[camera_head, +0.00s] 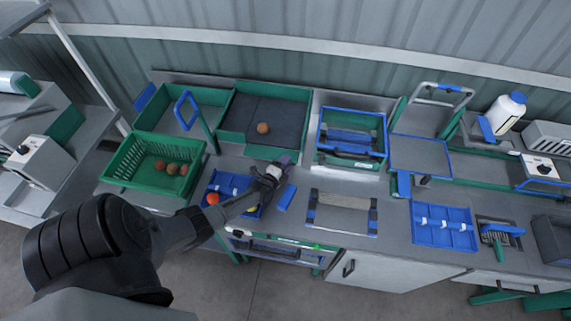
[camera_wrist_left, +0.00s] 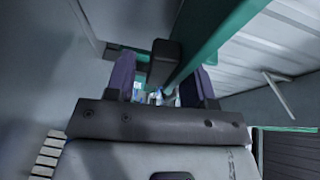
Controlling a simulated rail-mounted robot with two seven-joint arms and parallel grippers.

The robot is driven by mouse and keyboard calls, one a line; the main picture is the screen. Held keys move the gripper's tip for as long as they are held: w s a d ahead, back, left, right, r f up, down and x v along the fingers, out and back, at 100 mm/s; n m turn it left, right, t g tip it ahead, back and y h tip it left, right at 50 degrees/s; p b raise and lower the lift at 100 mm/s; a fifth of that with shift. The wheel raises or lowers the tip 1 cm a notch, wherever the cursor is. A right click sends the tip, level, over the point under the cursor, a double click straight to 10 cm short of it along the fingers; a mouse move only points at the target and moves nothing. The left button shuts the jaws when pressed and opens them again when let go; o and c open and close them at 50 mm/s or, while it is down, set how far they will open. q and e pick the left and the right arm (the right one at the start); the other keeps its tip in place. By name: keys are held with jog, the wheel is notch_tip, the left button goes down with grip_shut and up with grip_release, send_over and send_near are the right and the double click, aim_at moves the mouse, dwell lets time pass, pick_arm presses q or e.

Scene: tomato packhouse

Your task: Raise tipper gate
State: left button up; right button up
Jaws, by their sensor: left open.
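A green tray (camera_head: 301,119) with a dark floor stands behind the work surface; it appears to be the tipper, with a low green front edge, probably the gate, partly hidden by my gripper. One orange-brown tomato (camera_head: 263,128) lies on its floor. My left gripper (camera_head: 284,160) is at the right part of that front edge. In the left wrist view, my left gripper (camera_wrist_left: 164,80) is open, its purple fingers on either side of a black block (camera_wrist_left: 165,60) on a green beam (camera_wrist_left: 212,38). I cannot tell whether they touch it. My right gripper is not in view.
A green crate (camera_head: 127,158) with several tomatoes stands at left. A blue tray (camera_head: 232,178) with a red tomato lies under my left forearm. A blue-rimmed crate (camera_head: 320,137) stands right of the tipper. A blue block (camera_head: 287,197) lies close to the gripper.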

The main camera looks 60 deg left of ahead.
pick_arm(q)
jog(key=shift+c, duration=0.2)
jog(key=shift+s+f, duration=0.1)
jog(key=shift+f, duration=0.05)
jog(key=c, duration=0.7)
jog(key=shift+p, duration=0.35)
